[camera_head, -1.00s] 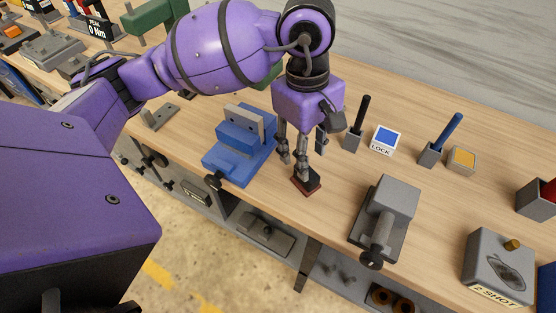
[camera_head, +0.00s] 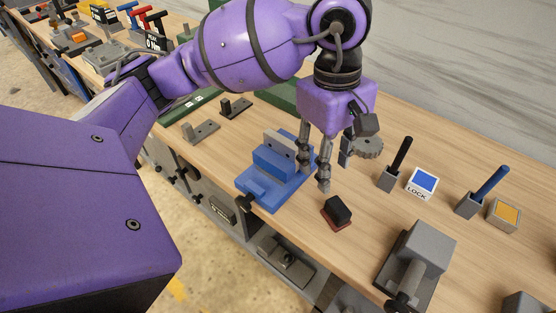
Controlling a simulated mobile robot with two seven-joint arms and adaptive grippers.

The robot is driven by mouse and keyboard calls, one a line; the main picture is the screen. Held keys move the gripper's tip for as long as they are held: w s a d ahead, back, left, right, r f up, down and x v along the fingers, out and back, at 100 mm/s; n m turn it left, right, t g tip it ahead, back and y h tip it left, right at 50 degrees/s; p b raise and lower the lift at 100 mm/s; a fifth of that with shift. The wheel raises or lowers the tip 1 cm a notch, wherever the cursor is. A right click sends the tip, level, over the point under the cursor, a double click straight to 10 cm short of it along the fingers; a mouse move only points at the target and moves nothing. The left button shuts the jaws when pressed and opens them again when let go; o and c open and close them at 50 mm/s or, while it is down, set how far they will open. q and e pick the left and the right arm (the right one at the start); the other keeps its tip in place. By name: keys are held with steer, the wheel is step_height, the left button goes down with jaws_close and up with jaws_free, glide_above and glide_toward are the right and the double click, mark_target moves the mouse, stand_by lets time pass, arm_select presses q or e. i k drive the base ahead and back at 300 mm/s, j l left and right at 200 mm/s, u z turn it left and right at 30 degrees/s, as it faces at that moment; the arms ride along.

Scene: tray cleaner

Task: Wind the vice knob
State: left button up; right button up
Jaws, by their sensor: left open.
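The blue vice (camera_head: 276,160) stands near the front edge of the bench, left of my left gripper. It has a light grey jaw plate, and its small black knob (camera_head: 243,203) sticks out at the front, over the bench edge. My left gripper (camera_head: 317,178) hangs pointing down beside the vice's right side, open and empty, with its fingers apart. It is well to the right of the knob and not touching it. My right gripper is not in view.
A black block with a reddish base (camera_head: 337,213) lies below my gripper. A grey device (camera_head: 425,250) stands to the right. Floor lies in front of the bench.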

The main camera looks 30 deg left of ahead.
mark_target(243, 203)
steer(key=u, duration=0.95)
steer(key=k+l+u, duration=0.2)
steer(key=l+u, duration=0.15)
steer(key=k+l+u, duration=0.3)
steer(key=i+l, duration=0.05)
